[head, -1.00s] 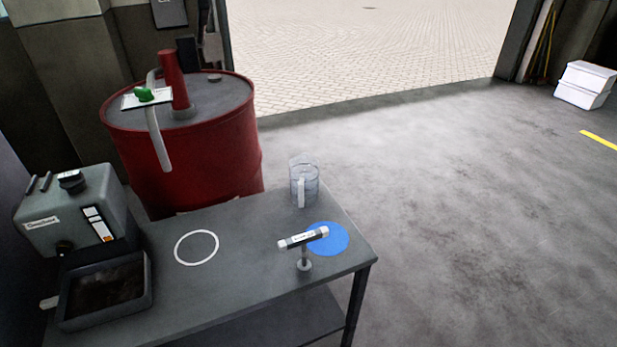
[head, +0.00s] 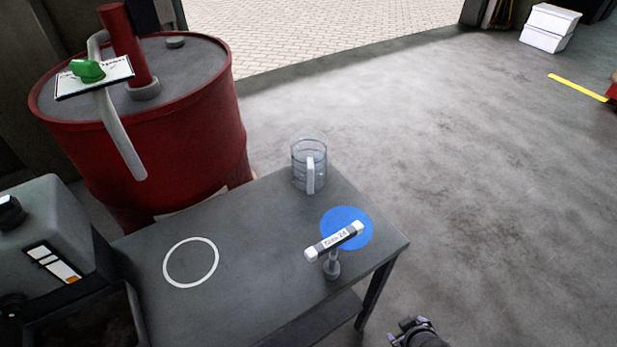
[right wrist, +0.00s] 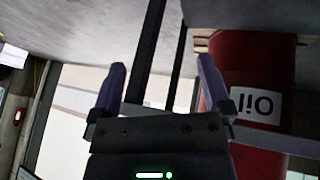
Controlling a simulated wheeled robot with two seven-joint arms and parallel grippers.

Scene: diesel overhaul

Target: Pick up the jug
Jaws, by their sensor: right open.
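The clear jug (head: 309,168) stands upright at the back right of the grey table, with its pale handle facing me. My right gripper (head: 411,328) shows at the bottom edge of the head view, off the table's right front corner and well short of the jug. In the right wrist view my right gripper (right wrist: 160,85) is open, with nothing between its fingers. The jug is not seen in that wrist view. My left gripper is not in view.
A labelled bar on a short stand (head: 334,240) stands in front of the jug, by a blue disc (head: 361,226). A white ring (head: 167,263) marks the table (head: 255,240). A red drum (head: 190,150) stands behind; a grey machine (head: 45,235) is at left.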

